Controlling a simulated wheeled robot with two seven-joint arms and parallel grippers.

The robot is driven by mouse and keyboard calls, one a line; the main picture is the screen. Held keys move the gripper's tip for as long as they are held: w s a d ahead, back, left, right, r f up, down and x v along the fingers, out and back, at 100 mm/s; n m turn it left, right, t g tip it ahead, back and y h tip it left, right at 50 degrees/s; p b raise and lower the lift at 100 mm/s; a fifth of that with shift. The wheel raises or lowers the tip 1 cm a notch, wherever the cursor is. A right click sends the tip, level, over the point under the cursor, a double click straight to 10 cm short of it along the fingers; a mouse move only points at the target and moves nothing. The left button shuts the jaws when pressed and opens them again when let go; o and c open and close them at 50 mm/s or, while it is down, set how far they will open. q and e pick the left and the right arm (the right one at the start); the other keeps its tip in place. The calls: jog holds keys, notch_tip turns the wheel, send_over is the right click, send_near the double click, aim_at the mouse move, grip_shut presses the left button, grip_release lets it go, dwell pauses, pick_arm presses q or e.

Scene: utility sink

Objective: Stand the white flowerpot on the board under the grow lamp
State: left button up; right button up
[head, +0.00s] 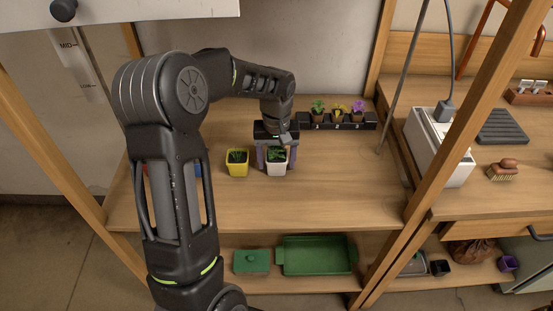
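The white flowerpot (277,169), with a green plant in it, is upright on or just above the wooden board (340,200). My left gripper (276,157) comes down from above and behind it, one finger toward each side of the pot. The fingers are close to the pot's sides; I cannot tell whether they press on it. A white panel with a dark knob, possibly the grow lamp (150,10), crosses the top left. My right gripper is not in view.
A yellow pot (237,162) with a plant stands just left of the white one. A black numbered rack (337,125) with small flowers is behind, to the right. Wooden posts (455,110) frame the board. Its right front is clear. A green tray (317,255) sits below.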

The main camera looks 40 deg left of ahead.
aim_at(276, 159)
pick_arm(q)
jog(key=shift+o, duration=0.7)
notch_tip(276, 159, up, 8)
jog(key=shift+f, duration=0.1)
jog(key=shift+s, duration=0.1)
dwell(0.6)
